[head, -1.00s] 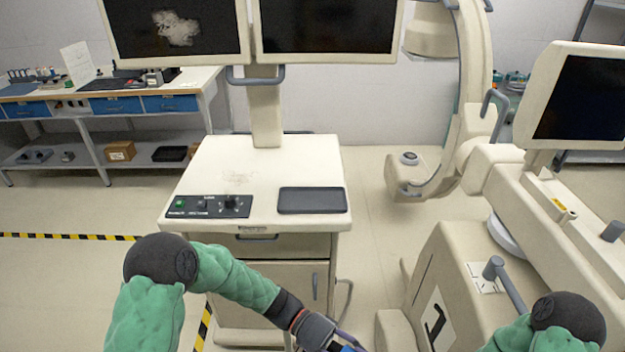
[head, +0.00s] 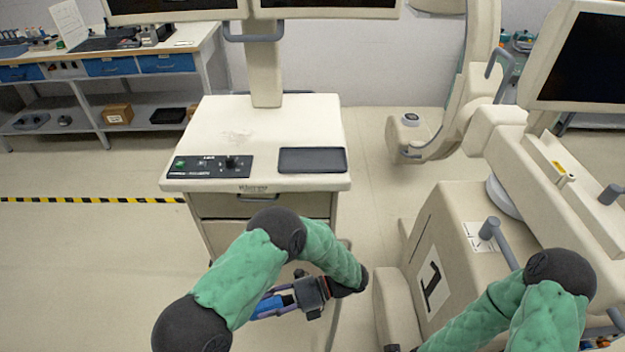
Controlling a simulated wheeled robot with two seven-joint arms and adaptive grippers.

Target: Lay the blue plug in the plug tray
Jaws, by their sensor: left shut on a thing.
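The plug tray (head: 312,160) is a shallow dark rectangular tray lying on the right part of the cart's top, and it looks empty. My left gripper (head: 262,307) is in front of the cart, below its top and apart from the tray, with its fingers pointing left. It is shut on the blue plug (head: 271,304); the fingers and my arm hide much of the plug. My right arm shows at the lower right, but its gripper is not in view.
The beige cart (head: 225,125) has a control panel (head: 209,167) left of the tray and a monitor post (head: 264,65) at its back. A beige machine (head: 455,225) stands close on the right. The cart top between panel and post is clear.

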